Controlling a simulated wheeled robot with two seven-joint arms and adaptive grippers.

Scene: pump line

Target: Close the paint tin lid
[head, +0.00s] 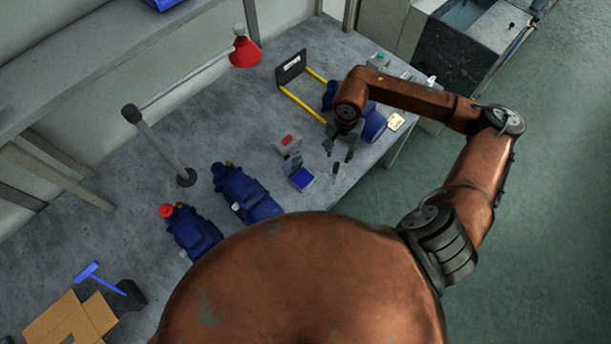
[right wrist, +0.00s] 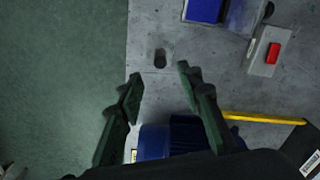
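The paint tin (head: 301,180) is a small box with a bright blue inside, standing on the grey workbench. Its lid (head: 292,162) appears raised on the side toward the red-button box. In the right wrist view the tin's blue inside (right wrist: 204,9) shows at the top edge, with the grey lid (right wrist: 243,17) beside it, both partly cut off. My right gripper (head: 340,153) is open and empty above the bench, to the right of the tin and apart from it. Its two spread fingers (right wrist: 159,72) show in the right wrist view. My left gripper is not in view.
A grey box with a red button (head: 287,142) stands beyond the tin. Blue pumps (head: 246,193) lie left of it. A blue cylinder (head: 374,124) and yellow bars (head: 303,106) are near my right gripper. A small dark item (right wrist: 160,58) lies near the bench edge.

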